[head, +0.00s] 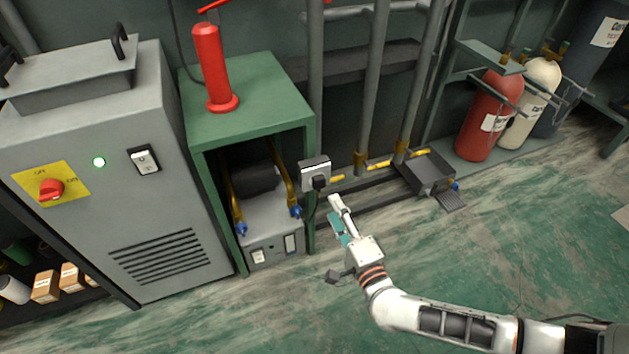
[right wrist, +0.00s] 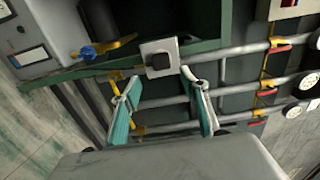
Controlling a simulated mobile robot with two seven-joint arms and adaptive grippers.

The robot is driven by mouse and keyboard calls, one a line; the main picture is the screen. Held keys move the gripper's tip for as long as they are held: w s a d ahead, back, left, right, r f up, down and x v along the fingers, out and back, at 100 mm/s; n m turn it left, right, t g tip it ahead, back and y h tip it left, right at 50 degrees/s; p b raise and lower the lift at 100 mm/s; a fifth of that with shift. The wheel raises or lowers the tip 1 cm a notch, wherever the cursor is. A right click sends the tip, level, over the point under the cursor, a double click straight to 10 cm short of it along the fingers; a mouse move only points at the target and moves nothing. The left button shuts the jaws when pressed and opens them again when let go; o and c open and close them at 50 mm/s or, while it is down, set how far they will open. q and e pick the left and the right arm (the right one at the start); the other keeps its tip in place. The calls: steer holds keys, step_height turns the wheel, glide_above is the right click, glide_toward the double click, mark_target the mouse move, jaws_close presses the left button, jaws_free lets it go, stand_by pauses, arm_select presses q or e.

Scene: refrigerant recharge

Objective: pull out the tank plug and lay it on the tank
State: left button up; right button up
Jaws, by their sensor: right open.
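A black plug (head: 319,182) sits in a grey socket box (head: 315,168) on the right front post of the green cabinet. In the right wrist view the plug (right wrist: 160,62) and socket box (right wrist: 172,46) are ahead, roughly between the fingertips. My right gripper (head: 337,213) is open and empty, just below and right of the plug, apart from it. The right wrist view shows its fingers (right wrist: 151,78) spread wide. A dark rounded tank-like body (head: 255,178) lies on a grey unit inside the cabinet; I cannot tell if it is the tank. My left gripper is out of view.
The green cabinet (head: 255,90) carries a red cylinder (head: 212,65) on top. Blue-handled valves (head: 295,211) stick out at its front. A grey machine (head: 150,200) stands left.

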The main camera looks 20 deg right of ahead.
mark_target(320, 185)
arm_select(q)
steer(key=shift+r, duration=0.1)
arm_select(e)
steer(key=shift+r, duration=0.2)
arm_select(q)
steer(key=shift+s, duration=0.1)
arm_select(e)
steer(key=shift+w, duration=0.1)
steer(key=w+b, duration=0.1)
steer(key=w, duration=0.6)
steer(key=shift+w+a+f+b, duration=0.1)
steer(key=shift+w+a+b, duration=0.15)
steer(key=shift+b, duration=0.15)
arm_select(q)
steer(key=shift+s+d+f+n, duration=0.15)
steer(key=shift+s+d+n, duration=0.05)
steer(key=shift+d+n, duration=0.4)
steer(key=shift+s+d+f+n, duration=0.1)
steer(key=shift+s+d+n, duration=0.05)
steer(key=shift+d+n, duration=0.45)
arm_select(e)
steer(key=shift+w, duration=0.65)
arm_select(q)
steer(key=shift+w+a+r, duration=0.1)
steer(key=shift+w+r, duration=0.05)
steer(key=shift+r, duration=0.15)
arm_select(e)
steer(key=shift+c, duration=0.3)
